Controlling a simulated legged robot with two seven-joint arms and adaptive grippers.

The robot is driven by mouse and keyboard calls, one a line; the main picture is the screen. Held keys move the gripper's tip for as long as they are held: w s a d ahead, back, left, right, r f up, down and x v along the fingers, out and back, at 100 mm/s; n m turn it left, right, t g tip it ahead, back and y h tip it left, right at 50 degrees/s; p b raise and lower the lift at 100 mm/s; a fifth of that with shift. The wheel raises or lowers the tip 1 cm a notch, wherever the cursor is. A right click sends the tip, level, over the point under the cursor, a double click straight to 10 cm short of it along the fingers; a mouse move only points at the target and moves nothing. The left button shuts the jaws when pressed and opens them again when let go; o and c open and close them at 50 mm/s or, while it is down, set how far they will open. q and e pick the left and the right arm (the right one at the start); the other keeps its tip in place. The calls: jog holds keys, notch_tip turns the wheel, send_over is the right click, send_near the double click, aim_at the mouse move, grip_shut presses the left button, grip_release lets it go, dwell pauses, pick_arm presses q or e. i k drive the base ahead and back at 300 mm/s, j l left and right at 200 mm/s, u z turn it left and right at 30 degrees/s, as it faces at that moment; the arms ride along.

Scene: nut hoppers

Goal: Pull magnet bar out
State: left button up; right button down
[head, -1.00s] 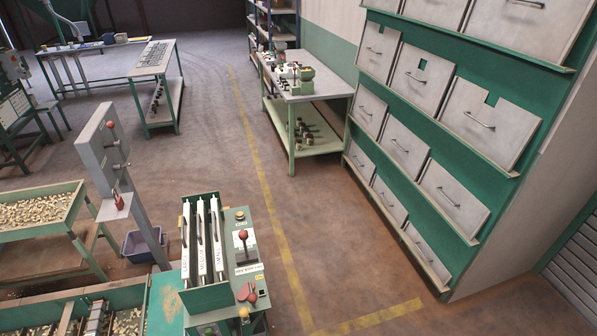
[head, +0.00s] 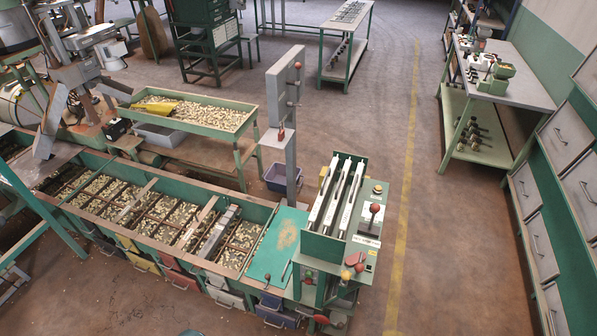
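A green box (head: 313,243) holds three long pale bars side by side, each with a dark handle along its top: a left bar (head: 324,196), a middle bar (head: 338,198) and a right bar (head: 351,202). The bars bear small labels that I cannot read, so I cannot tell which one is the magnet bar. All three sit in the box. A control panel (head: 368,238) with a red-knobbed lever (head: 375,209) adjoins the box on the right.
A long green hopper bench (head: 160,181) with nut-filled compartments runs left from the box. A grey post (head: 285,115) stands behind it, with a purple bin (head: 283,178) at its foot. Right of a yellow floor line (head: 403,200) are a worktable (head: 525,88) and drawers (head: 565,137). Floor between is clear.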

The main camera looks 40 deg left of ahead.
aim_at(208, 249)
jog(key=u, duration=2.35)
